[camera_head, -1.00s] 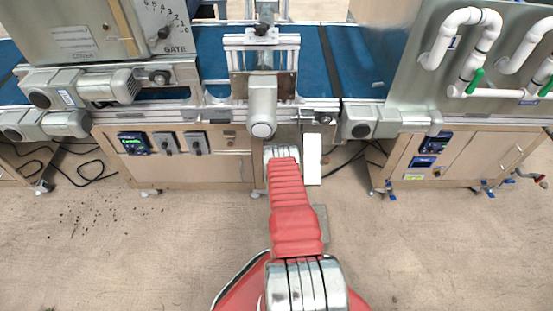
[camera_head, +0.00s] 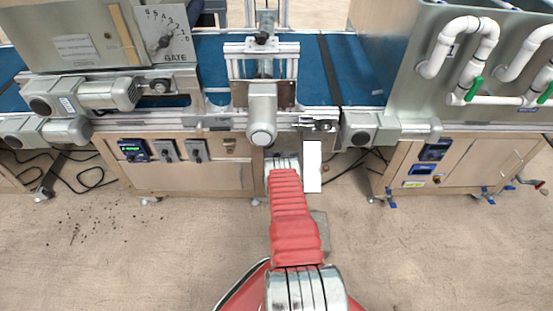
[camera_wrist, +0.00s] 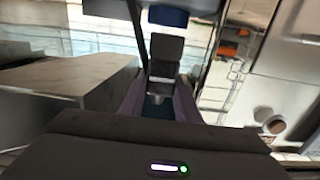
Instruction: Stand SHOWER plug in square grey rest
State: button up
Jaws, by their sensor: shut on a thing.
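In the wrist view my gripper (camera_wrist: 158,103) shows as two dark fingers closed on a dark grey blocky plug (camera_wrist: 165,55). The plug stands out ahead of the fingertips, and its lettering cannot be read. In the head view the fingers and plug cannot be made out at the far end of my red arm, by the front of the machine. I cannot identify the square grey rest for certain in either view.
A large grey-brown box shape (camera_wrist: 85,88) stands close on the left in the wrist view. Orange parts (camera_wrist: 230,45) lie to the right. In the head view a grey motor (camera_head: 262,120) overhangs the arm's end, before the blue belt (camera_head: 215,65). White pipes (camera_head: 470,50) are at right.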

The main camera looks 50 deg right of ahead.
jog(key=w+a+r+n+t+y, duration=0.25)
jog(key=w+a+r, duration=0.25)
jog(key=a+r, duration=0.65)
jog(key=w+a+r+n+t+y, duration=0.3)
jog(key=a+r, duration=0.5)
jog(key=a, duration=0.6)
jog(key=w+a+r+n+y, duration=0.1)
jog(key=a+r+y, duration=0.3)
jog(key=a+r, duration=0.9)
jog(key=w+a+r+n+y, duration=0.2)
jog(key=a+r+n+y, duration=0.1)
jog(key=a+r, duration=1.1)
jog(key=shift+w+a+y, duration=0.2)
jog(key=shift+a+y, duration=0.25)
jog(key=shift+a, duration=0.55)
jog(key=shift+f+t, duration=0.1)
jog(key=shift+t, duration=0.15)
